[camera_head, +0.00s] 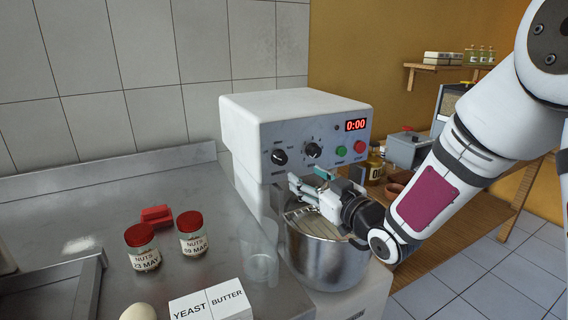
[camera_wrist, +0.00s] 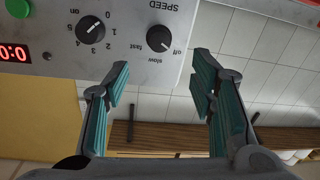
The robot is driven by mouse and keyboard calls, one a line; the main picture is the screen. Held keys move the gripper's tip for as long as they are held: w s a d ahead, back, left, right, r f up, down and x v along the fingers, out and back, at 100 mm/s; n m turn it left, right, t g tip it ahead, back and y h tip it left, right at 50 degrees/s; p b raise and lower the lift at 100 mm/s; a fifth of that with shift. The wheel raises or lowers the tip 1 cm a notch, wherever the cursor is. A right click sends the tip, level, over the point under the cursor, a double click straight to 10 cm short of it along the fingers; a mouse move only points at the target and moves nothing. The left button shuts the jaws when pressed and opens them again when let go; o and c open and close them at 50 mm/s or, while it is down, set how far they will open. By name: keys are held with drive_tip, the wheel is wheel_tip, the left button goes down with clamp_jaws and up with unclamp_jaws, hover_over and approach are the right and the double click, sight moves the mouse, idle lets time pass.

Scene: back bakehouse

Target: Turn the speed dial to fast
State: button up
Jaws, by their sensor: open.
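The speed dial (camera_head: 280,156) is the left black knob on the mixer's front panel. In the wrist view, which is upside down, the speed dial (camera_wrist: 160,38) has "SPEED", "off", "slow" and "fast" printed around it. Its white mark seems to point towards "off". My gripper (camera_head: 307,180) is open and empty, just below the panel and above the bowl. In the wrist view, my gripper's spread fingers (camera_wrist: 160,72) reach towards the dial, which lies beyond the tips, roughly between them. No contact shows.
A second numbered knob (camera_head: 313,150), green button (camera_head: 341,151), red button (camera_head: 360,146) and display (camera_head: 356,125) reading 0:00 share the panel. The steel bowl (camera_head: 325,262) is under my gripper.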

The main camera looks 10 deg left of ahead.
sight(283, 160)
drive_tip(key=x, duration=1.1)
drive_tip(key=c, duration=1.2)
